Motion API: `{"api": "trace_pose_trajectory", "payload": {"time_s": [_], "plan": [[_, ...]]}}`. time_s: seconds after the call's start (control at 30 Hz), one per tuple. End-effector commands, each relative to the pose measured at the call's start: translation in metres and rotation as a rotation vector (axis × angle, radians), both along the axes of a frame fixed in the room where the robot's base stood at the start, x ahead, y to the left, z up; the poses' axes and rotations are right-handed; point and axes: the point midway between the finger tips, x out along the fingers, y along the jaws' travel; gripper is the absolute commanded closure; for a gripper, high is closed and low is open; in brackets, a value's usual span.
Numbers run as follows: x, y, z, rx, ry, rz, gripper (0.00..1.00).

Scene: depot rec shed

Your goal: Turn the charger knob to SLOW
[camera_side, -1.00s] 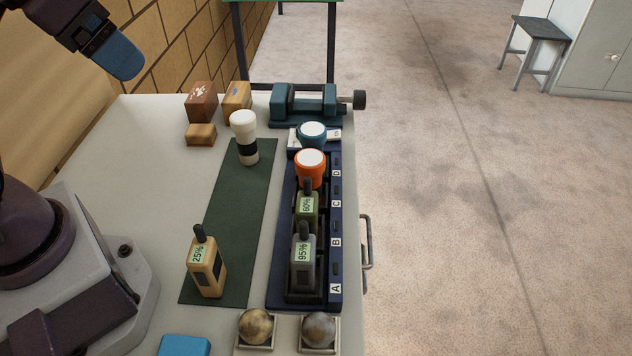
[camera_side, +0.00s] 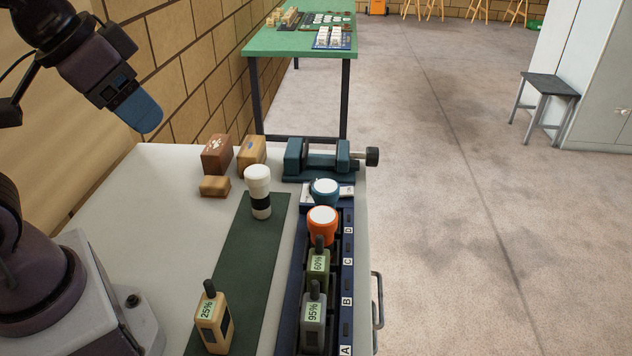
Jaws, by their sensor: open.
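The dark blue charger (camera_side: 347,275) runs along the right of the table, with slots lettered A to D. At its far end is a white marked plate (camera_side: 347,191). A blue round piece with a white top (camera_side: 324,189) covers the plate's middle. I cannot tell whether that piece is the knob or a torch head in front of it. I can make out no pointer, and the SLOW mark cannot be read. My gripper (camera_side: 145,115) hangs at the upper left, high and well away from the charger. It is open and empty; its blue fingers overlap in this view.
An orange torch (camera_side: 322,225), a green radio (camera_side: 318,264) and a grey radio (camera_side: 313,318) stand in the charger. A white torch (camera_side: 259,190) and a tan radio (camera_side: 211,322) stand on the green mat (camera_side: 245,262). A teal vise (camera_side: 320,160) stands behind the charger.

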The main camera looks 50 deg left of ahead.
Motion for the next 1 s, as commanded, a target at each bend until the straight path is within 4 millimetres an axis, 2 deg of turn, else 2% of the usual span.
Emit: {"api": "trace_pose_trajectory", "payload": {"time_s": [0.17, 0.27, 0.37, 0.47, 0.6, 0.73, 0.87, 0.9, 1.0], "plan": [[0.011, 0.014, -0.027, 0.019, 0.146, 0.076, 0.40], [0.031, 0.011, -0.042, -0.021, 0.236, 0.113, 0.40], [0.065, 0.000, -0.056, -0.120, 0.257, 0.145, 0.40], [0.107, -0.013, -0.070, -0.247, 0.235, 0.176, 0.40], [0.173, -0.028, -0.086, -0.456, 0.150, 0.248, 0.40], [0.237, -0.029, -0.096, -0.664, 0.033, 0.379, 0.40], [0.297, -0.009, -0.104, -0.856, -0.096, 0.596, 0.40], [0.313, 0.002, -0.107, -0.908, -0.132, 0.682, 0.40], [0.346, 0.037, -0.121, -1.018, -0.193, 0.939, 0.40]]}}
